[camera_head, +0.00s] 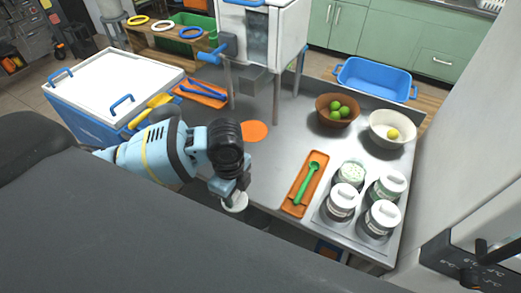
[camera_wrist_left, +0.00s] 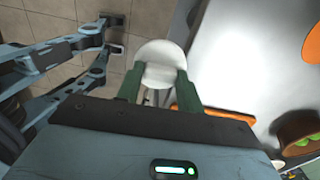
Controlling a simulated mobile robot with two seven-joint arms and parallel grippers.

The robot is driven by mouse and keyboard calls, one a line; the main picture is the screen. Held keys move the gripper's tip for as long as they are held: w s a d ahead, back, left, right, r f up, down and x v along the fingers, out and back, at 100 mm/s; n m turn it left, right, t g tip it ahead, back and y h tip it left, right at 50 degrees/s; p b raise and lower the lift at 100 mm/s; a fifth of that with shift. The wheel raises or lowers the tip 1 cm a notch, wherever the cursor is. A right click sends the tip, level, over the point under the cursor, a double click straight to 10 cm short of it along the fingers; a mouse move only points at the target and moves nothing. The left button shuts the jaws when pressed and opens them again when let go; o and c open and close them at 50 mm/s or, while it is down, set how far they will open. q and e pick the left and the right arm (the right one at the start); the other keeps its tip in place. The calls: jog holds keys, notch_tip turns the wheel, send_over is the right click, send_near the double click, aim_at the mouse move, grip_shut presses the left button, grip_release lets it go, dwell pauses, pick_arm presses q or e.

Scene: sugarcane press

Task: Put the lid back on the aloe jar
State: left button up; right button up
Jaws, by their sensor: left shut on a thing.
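My left gripper (camera_head: 236,191) is shut on a white lid (camera_head: 234,202) and holds it near the counter's front edge, left of the spoon tray. In the left wrist view the lid (camera_wrist_left: 162,62) sits between the green fingertips (camera_wrist_left: 160,88). The open aloe jar (camera_head: 351,173) shows pale green pieces at its mouth and stands at the back left of a group of jars on the right. The lid is well apart from it. My right gripper is not in view.
Lidded jars (camera_head: 343,198) (camera_head: 381,219) (camera_head: 390,185) stand close around the open jar. An orange tray (camera_head: 294,207) with a green spoon (camera_head: 306,183) lies between lid and jars. Bowls (camera_head: 322,112) (camera_head: 378,129) stand behind. The press (camera_head: 262,40) rises at the back.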

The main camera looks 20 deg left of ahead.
pick_arm(q)
jog(key=w+d+r+n, duration=0.1)
jog(key=w+r+n, duration=0.2)
jog(key=r+n, duration=0.8)
jog(key=n, duration=0.7)
jog(key=shift+w+r+n, duration=0.3)
jog(key=shift+d, duration=0.1)
